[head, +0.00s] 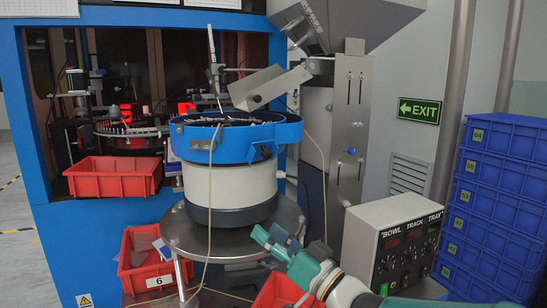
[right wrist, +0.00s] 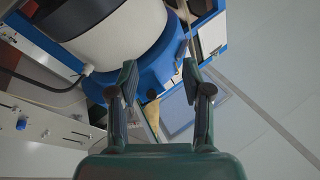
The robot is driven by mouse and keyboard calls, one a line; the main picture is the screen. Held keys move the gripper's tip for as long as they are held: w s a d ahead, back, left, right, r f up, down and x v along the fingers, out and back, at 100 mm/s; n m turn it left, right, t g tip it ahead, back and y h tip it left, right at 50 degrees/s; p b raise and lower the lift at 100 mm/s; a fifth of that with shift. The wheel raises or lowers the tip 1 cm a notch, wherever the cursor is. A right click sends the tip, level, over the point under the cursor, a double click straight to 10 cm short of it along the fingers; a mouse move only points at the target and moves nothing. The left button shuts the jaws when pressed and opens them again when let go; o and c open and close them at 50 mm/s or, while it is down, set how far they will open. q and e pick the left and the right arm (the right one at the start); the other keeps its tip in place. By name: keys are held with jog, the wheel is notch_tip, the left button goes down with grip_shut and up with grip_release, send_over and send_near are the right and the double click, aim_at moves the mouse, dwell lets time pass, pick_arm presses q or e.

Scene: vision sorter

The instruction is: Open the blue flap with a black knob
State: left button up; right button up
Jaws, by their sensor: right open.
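The blue flap (head: 263,151) sits on the front right side of the blue bowl rim, above the white drum. In the right wrist view the blue flap (right wrist: 158,79) shows between and beyond my fingers, with a small black knob (right wrist: 151,94) at its lower edge. The knob is too small to make out clearly in the head view. My right gripper (head: 283,242) is below and a little right of the flap, apart from it. In the right wrist view my right gripper (right wrist: 160,74) is open with nothing between its fingers. My left gripper is out of view.
The bowl feeder (head: 228,187) stands on a round metal table (head: 190,238). A control box (head: 400,232) and stacked blue crates (head: 500,190) are at the right. Red bins (head: 112,178) are at the left and below. A pale cable hangs before the drum.

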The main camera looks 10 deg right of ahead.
jog(key=s+d+r+n+g+h+p, duration=0.1)
jog(key=s+d+r+g+h+p, duration=0.15)
jog(key=d+r+p, duration=0.45)
jog(key=t+p, duration=0.1)
jog(key=p, duration=0.4)
send_near(270, 156)
jog(key=shift+h, duration=0.25)
jog(key=p+x, duration=0.1)
jog(key=x, duration=0.3)
jog(key=p+x, duration=0.1)
jog(key=x, duration=0.4)
jog(key=shift+a+r, duration=0.2)
jog(key=shift+a, duration=0.1)
grip_shut()
